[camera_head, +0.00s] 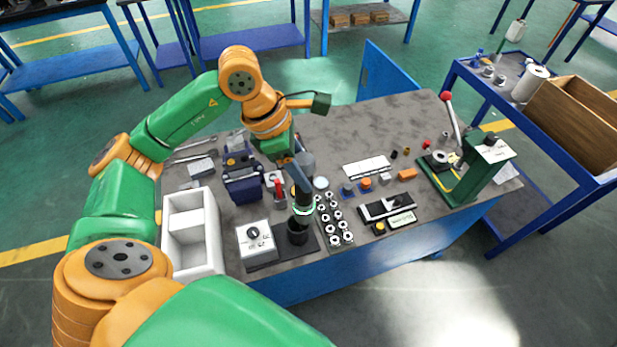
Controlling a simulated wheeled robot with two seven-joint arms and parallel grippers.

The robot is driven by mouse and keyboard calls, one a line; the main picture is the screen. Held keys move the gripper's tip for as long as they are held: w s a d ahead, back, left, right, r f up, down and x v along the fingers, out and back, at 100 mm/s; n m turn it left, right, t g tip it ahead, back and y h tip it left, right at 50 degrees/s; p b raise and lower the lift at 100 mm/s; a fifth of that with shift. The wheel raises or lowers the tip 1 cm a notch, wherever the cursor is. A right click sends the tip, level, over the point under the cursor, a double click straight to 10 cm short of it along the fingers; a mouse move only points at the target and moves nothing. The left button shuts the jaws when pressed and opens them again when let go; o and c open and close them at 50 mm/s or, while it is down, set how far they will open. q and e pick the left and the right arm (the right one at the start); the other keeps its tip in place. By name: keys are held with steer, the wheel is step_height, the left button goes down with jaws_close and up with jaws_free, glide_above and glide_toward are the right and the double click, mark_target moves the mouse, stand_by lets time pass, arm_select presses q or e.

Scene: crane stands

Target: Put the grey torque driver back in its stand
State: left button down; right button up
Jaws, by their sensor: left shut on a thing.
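My left gripper (300,187) reaches down over the workbench and is shut on the torque driver (303,211), a dark, upright body with a pale teal ring. The driver's upper part is partly hidden by the gripper. Its lower end is at or just above the black round holder of the stand (297,236); I cannot tell how far it is inside. The stand has a black base plate and a white control box (256,241) with a dark knob on its left. My right gripper is not in view.
A white divided bin (192,232) stands left of the stand. A tray of metal rings (334,219) lies close on the right. A blue vise-like device (242,183) and a red-handled tool (278,190) stand behind. A green lever press (468,170) stands at the right.

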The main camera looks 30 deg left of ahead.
arm_select(q)
steer(key=a+r+n, duration=0.1)
steer(key=n, duration=0.1)
steer(key=w+a+n+t+y, duration=0.1)
steer(key=n, duration=0.2)
steer(key=a+r+n+y, duration=0.1)
steer(key=n, duration=0.2)
steer(key=shift+w+a+r+t+p, duration=0.15)
steer(key=shift+w+r+t+p, duration=0.15)
steer(key=shift+p, duration=0.1)
step_height(320, 180, down, 6)
steer(key=b, duration=0.5)
steer(key=shift+r+b, duration=0.1)
steer(key=shift+b, duration=0.3)
